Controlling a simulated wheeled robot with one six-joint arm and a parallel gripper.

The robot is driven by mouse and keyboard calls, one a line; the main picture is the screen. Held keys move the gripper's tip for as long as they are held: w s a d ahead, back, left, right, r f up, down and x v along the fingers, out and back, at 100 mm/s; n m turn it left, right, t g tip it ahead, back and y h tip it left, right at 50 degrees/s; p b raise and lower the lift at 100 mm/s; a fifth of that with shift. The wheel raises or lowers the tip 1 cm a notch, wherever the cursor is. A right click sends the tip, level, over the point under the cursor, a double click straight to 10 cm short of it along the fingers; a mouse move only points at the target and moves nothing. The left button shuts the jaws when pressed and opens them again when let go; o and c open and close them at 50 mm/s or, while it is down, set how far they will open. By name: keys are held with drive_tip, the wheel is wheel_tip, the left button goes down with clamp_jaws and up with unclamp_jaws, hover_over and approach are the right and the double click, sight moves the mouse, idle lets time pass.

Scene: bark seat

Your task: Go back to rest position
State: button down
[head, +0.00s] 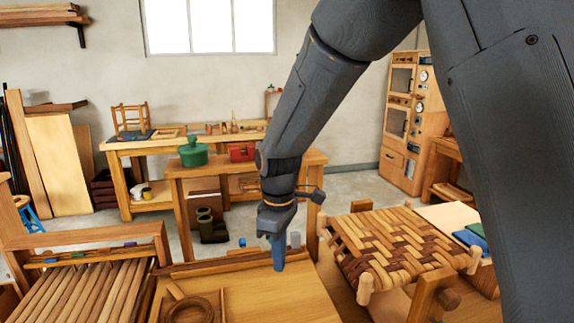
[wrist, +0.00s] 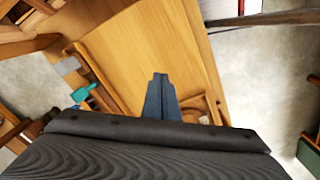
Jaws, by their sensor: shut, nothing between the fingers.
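My gripper (head: 278,254) points down over the wooden bench top (head: 255,293) in the head view. Its blue fingers are shut with nothing between them. The closed fingers (wrist: 160,82) also show in the wrist view, above the bare bench top (wrist: 140,55). I cannot tell the exact height of the fingertips over the wood. My dark grey arm reaches in from the upper right of the head view and hides part of the room behind it.
A stool with a woven bark seat (head: 400,245) stands right of my gripper. A coil (head: 188,309) lies on the bench's front left. A rack of wooden rods (head: 75,292) is at the left. A green pot (head: 193,152) and a red box (head: 241,152) stand on a bench behind.

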drive_tip(key=s+d+f+m+b, duration=0.1)
drive_tip(key=s+d+f+m, duration=0.1)
drive_tip(key=s+d+m, duration=0.2)
drive_tip(key=s+d+f+m+b, duration=0.2)
drive_tip(key=s+d+m, duration=0.2)
drive_tip(key=d, duration=0.6)
drive_tip(key=s+d+f+m+t+b, duration=0.1)
drive_tip(key=s+d+f+m+b, duration=0.1)
drive_tip(key=d+m, duration=0.4)
drive_tip(key=shift+s+d+f, duration=0.6)
drive_tip(key=shift+s+d, duration=0.15)
drive_tip(key=shift+s, duration=0.2)
drive_tip(key=shift+s, duration=0.1)
